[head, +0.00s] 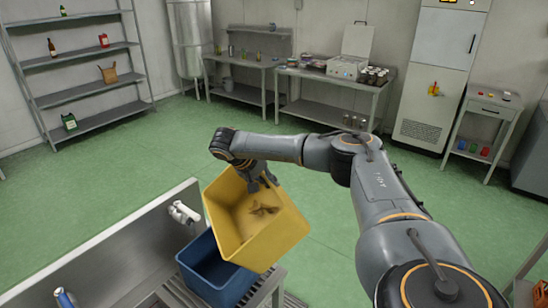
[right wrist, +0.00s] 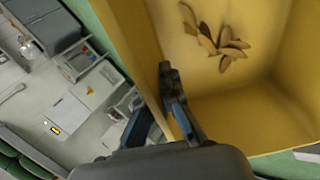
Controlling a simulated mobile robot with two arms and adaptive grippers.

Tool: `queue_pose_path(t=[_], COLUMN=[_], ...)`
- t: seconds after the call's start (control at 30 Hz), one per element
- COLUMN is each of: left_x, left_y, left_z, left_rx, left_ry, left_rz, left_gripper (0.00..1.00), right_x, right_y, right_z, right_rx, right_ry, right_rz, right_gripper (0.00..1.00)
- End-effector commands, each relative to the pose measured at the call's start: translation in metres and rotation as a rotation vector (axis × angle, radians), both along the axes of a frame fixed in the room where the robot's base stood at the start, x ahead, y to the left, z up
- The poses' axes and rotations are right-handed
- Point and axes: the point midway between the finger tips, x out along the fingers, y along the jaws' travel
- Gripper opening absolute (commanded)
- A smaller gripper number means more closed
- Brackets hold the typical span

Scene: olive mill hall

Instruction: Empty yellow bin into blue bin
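The yellow bin (head: 245,249) is held up and tilted, its open side turned toward the head camera. Several brown, flat pieces (head: 264,210) lie inside it; they also show in the right wrist view (right wrist: 218,44). My right gripper (head: 262,183) is shut on the yellow bin's wall at its upper rim, with one finger inside and one outside in the right wrist view (right wrist: 178,105). The blue bin (head: 207,279) stands below and slightly left of the yellow bin, which hides part of it. The visible part of its inside shows no pieces. My left gripper is not in view.
The blue bin stands on a grey slatted surface (head: 293,301) beside a pale upright panel (head: 120,250) with a white tap-like fitting (head: 184,212). Shelves (head: 85,91), a workbench (head: 325,106) and a tall cabinet (head: 432,75) line the back. Green floor between is clear.

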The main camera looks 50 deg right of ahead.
Motion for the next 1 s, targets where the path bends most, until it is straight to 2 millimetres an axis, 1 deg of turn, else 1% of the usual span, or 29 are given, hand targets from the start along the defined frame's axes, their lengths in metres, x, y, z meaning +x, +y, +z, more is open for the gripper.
queue_pose_path(t=[0.03,0.27,0.43,1.0], left_x=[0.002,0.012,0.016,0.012], left_y=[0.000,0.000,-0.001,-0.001], left_z=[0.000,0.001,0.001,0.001], left_rx=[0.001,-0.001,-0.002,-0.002], left_ry=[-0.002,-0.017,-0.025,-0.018], left_rz=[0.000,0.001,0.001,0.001], left_gripper=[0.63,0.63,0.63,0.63], right_x=[0.002,0.006,0.011,0.028], right_y=[0.002,0.010,0.021,0.057], right_z=[0.005,0.018,0.019,0.024], right_rx=[-0.025,-0.129,-0.197,-0.437], right_ry=[0.006,0.056,0.091,0.205], right_rz=[0.001,0.001,0.001,0.000], right_gripper=[0.00,0.00,0.00,0.00])
